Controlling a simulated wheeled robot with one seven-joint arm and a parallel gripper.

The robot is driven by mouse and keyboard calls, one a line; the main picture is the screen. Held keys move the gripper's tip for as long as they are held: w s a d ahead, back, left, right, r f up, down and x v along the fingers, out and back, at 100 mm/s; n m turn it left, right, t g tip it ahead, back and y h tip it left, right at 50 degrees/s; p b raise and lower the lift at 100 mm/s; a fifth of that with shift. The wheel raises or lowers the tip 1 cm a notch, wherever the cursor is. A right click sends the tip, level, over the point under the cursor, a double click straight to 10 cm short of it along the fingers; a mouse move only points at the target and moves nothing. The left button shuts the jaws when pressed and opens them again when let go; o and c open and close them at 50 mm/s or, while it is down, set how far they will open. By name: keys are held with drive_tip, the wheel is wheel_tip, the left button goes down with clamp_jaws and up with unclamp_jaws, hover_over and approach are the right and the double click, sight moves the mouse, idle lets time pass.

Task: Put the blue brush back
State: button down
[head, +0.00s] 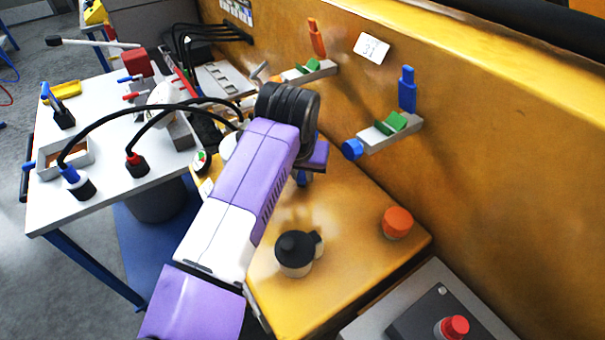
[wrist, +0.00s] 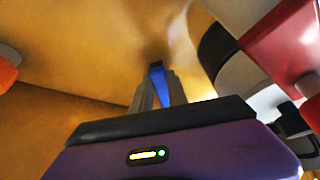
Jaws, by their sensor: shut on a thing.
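My gripper (wrist: 158,90) is shut on a narrow blue thing, which I take for the blue brush (wrist: 160,84); only part of it shows between the fingers. In the head view, my gripper (head: 308,172) is partly hidden by my arm, above the yellow bench. A bit of blue shows below it (head: 302,178). The brush's far end and any bristles are hidden.
The yellow bench (head: 345,240) carries a black-topped pot (head: 294,254) and an orange knob (head: 397,222). The yellow wall has two grey brackets (head: 402,133) (head: 312,72) with green blocks. A cluttered white table (head: 110,195) stands left.

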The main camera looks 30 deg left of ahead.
drive_tip(key=shift+f, duration=0.75)
drive_tip(key=shift+f, duration=0.1)
drive_tip(key=c, duration=1.3)
unclamp_jaws()
drive_tip(key=shift+r, duration=0.2)
drive_tip(key=b+v, duration=0.1)
drive_tip(key=v, duration=1.1)
drive_tip(key=shift+s+f, duration=0.1)
drive_tip(key=shift+f, duration=0.05)
